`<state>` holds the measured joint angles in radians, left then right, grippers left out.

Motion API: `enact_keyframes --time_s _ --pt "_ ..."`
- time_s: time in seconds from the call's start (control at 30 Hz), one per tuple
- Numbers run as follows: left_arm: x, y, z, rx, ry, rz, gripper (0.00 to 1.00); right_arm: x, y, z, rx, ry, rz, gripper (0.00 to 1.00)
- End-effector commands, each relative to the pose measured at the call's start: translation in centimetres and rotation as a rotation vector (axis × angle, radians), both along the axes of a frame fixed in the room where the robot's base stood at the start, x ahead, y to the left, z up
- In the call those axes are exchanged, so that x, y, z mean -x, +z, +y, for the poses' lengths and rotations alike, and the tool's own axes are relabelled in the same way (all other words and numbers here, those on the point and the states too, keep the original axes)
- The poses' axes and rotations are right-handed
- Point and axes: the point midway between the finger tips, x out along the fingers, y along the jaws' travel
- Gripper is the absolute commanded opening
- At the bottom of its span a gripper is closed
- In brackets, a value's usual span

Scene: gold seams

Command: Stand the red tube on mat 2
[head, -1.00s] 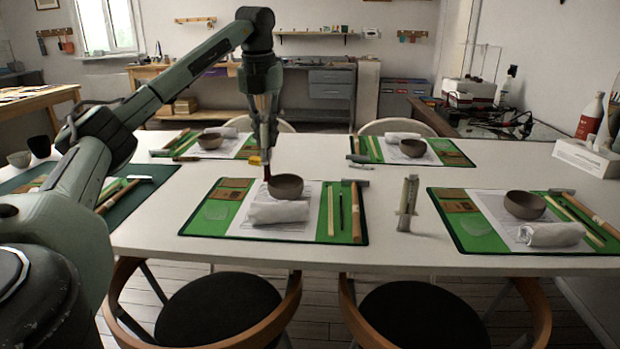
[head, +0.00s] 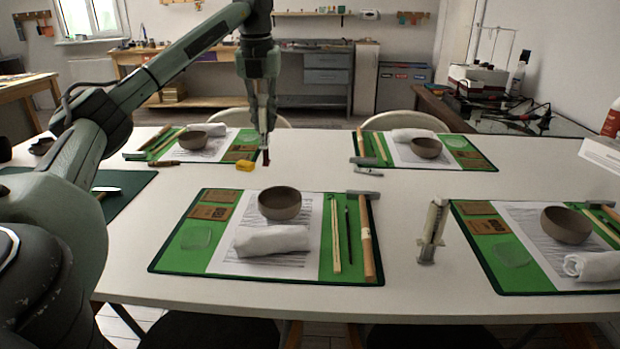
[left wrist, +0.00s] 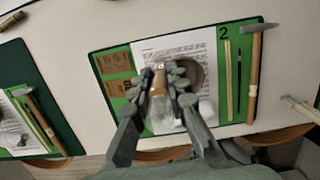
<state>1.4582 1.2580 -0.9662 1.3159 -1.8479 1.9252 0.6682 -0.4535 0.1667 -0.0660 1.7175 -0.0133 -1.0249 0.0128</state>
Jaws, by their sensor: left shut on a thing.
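My left gripper (head: 264,135) is shut on the red tube (head: 265,157), whose dark red lower end shows below the fingertips in the head view. The left wrist view shows my left gripper (left wrist: 160,85) over mat 2 (left wrist: 222,33), which bears a printed 2. Its fingers close around a brownish and clear thing (left wrist: 158,80). In the head view mat 2 (head: 190,238) is the near middle green mat, and the tube appears above the table beyond its back edge. The exact height is hard to tell. My right gripper is not in view.
Mat 2 holds a brown bowl (head: 279,204), a rolled white cloth (head: 272,241), a sheet, wooden sticks and a hammer (head: 366,230). A yellow thing (head: 244,165) lies behind the mat.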

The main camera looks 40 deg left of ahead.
Motion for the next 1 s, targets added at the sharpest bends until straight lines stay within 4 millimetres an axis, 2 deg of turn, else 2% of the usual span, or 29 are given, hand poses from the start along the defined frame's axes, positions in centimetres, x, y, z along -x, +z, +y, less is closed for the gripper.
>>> enact_keyframes --time_s 0.2,0.43,0.67,0.9,1.0 --pt "-3.7 -3.0 -3.6 0.0 -0.007 0.002 0.0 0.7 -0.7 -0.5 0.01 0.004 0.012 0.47" --pt "-6.8 -5.5 -6.5 0.001 -0.003 0.0 0.0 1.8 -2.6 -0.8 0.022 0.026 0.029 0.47" --pt "-7.5 -6.7 -7.1 0.0 -0.001 0.001 0.0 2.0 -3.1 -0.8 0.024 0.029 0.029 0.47" --pt "-7.4 -9.9 -7.1 -0.001 -0.001 0.002 0.0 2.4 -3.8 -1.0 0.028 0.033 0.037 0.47" --pt "-7.5 -10.3 -7.1 0.0 -0.001 0.0 0.0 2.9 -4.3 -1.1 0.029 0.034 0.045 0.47"
